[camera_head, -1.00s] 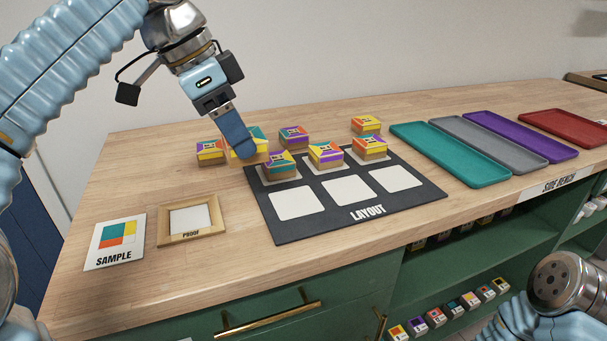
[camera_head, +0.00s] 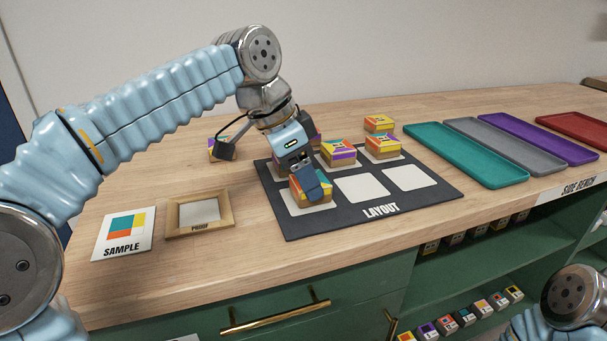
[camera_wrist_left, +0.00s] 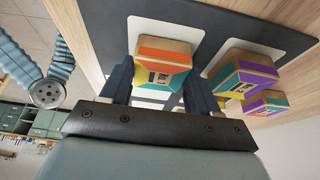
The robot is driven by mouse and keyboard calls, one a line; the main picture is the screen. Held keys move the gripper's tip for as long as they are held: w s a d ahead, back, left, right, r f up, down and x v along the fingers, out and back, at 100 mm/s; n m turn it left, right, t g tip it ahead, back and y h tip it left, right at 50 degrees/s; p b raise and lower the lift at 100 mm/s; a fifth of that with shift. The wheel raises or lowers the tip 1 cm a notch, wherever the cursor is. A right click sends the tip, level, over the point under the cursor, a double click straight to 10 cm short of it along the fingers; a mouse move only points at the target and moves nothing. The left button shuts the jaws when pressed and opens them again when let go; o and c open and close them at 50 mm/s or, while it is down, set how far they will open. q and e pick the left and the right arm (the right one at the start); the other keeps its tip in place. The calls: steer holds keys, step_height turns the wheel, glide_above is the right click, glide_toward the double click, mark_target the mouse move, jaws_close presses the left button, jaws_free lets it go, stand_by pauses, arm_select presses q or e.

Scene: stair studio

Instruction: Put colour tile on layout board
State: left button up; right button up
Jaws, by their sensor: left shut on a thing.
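In the left wrist view the held tile (camera_wrist_left: 163,62) sits between both fingers over white. Other tiles stand on the back row, in the middle (camera_head: 338,153) and at the right (camera_head: 383,147). The back-left square is mostly hidden by my gripper. My right gripper is out of view.
Loose tiles stand behind the board (camera_head: 379,124) and at its left (camera_head: 218,152), with another partly behind my arm. A sample card (camera_head: 125,232) and proof frame (camera_head: 170,228) lie at left. Empty trays, the nearest teal (camera_head: 465,155), lie right. Two front squares are bare.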

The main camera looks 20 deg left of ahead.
arm_select(q)
steer(key=o, duration=1.1)
steer(key=shift+f, duration=0.1)
steer(key=shift+o, duration=0.2)
steer(key=shift+r, duration=0.3)
steer(key=p+v, duration=0.3)
steer(key=v, duration=0.8)
steer(key=shift+r, duration=0.35)
steer(key=shift+a, duration=0.1)
